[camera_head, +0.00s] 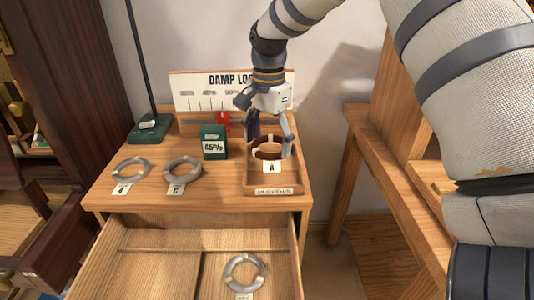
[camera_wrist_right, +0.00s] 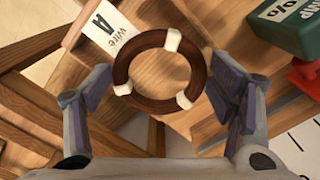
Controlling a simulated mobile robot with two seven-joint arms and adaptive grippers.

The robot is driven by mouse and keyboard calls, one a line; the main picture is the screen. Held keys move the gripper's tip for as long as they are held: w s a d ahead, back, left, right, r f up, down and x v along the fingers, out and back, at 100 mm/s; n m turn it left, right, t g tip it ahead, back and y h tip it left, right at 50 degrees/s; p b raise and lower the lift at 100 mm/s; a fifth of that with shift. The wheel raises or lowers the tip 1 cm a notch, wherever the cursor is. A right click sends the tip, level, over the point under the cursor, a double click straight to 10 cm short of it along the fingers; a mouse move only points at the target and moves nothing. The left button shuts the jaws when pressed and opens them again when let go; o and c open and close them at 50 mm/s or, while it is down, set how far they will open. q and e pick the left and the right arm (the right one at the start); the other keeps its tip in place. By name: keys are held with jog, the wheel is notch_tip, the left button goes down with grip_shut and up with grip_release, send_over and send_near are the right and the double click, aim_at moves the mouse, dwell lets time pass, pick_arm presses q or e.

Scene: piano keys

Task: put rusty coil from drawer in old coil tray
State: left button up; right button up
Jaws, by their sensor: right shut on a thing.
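The rusty coil (camera_head: 268,153) is a dark brown ring with white bands and a white tag marked A (camera_head: 271,167). My right gripper (camera_head: 270,146) points down and is shut on it, with fingers on either side. The coil also shows between the fingers in the right wrist view (camera_wrist_right: 127,62). In the head view it overlaps the back part of the wooden old coils tray (camera_head: 273,191); I cannot tell whether it touches the tray floor. The open drawer (camera_head: 150,265) holds a grey coil (camera_head: 244,272). My left gripper is not in view.
Two grey tagged coils (camera_head: 131,168) (camera_head: 182,169) lie on the tabletop left of the tray. A green humidity box (camera_head: 213,142), a red object (camera_head: 223,120) and a white sign (camera_head: 200,88) stand behind. A wooden stand (camera_head: 366,125) is at the right.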

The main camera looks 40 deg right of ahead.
aim_at(270, 157)
jog(key=f, duration=0.2)
jog(key=d+f, duration=0.1)
jog(key=f, duration=0.1)
jog(key=shift+w, duration=0.15)
jog(key=shift+a+r, duration=0.1)
jog(key=shift+f, duration=0.65)
jog(key=o, duration=1)
jog(key=shift+s, duration=0.2)
jog(key=shift+c, duration=0.2)
jog(key=shift+o, duration=1.3)
jog(key=shift+w+f, duration=0.15)
notch_tip(270, 157, up, 14)
jog(key=shift+f, duration=0.2)
